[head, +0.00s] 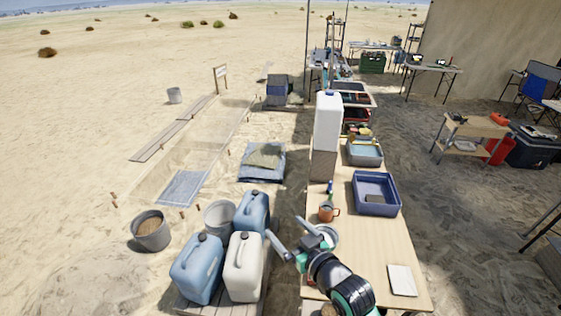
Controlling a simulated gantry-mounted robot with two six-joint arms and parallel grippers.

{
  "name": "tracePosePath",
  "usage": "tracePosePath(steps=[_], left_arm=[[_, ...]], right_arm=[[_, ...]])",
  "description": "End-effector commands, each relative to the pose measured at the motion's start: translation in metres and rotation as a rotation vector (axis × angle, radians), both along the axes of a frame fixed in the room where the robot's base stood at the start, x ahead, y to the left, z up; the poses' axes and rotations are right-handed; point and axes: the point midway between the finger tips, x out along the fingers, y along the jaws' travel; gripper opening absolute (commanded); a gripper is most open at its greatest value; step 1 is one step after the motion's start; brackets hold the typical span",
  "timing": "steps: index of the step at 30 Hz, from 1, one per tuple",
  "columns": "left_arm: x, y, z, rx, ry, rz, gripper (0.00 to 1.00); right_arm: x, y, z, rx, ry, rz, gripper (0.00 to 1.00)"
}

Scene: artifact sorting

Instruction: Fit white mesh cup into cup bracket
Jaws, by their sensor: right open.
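My right gripper (287,231) is open over the near left edge of the wooden table. Its two pale fingers point up and to the left, apart, and I see nothing between them. I cannot make out the cup bracket. My left gripper is not in view.
An orange-brown mug (327,214) stands beyond the gripper. A blue basin (386,208) and a white jug (328,120) are farther back. A white pad (402,280) lies near right. Water canisters (243,267) stand left of the table. The table's near middle is clear.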

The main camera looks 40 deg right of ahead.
Motion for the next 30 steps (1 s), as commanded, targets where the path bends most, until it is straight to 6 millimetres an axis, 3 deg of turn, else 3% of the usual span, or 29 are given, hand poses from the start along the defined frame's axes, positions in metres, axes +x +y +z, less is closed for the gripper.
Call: tracePosePath(steps=[1, 4, 6, 9, 12, 15, 18, 30], left_arm=[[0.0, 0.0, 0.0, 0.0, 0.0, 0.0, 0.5], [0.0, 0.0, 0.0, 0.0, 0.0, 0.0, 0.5], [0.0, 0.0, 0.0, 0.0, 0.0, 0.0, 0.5], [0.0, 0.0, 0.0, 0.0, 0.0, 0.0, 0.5], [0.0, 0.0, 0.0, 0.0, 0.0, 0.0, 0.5], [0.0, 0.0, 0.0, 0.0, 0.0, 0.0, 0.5], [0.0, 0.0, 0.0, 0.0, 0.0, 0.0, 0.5], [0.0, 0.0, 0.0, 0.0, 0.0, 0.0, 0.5]], right_arm=[[0.015, 0.015, 0.063, -0.027, -0.128, 0.035, 1.0], [0.021, 0.046, 0.177, -0.069, -0.369, 0.096, 1.0], [0.008, 0.07, 0.256, -0.09, -0.544, 0.137, 1.0], [-0.027, 0.1, 0.351, -0.107, -0.776, 0.188, 1.0], [-0.067, 0.12, 0.415, -0.113, -0.952, 0.222, 1.0], [-0.095, 0.129, 0.448, -0.114, -1.054, 0.24, 1.0], [-0.105, 0.133, 0.458, -0.114, -1.09, 0.245, 1.0], [-0.1, 0.132, 0.455, -0.106, -1.072, 0.245, 1.0]])
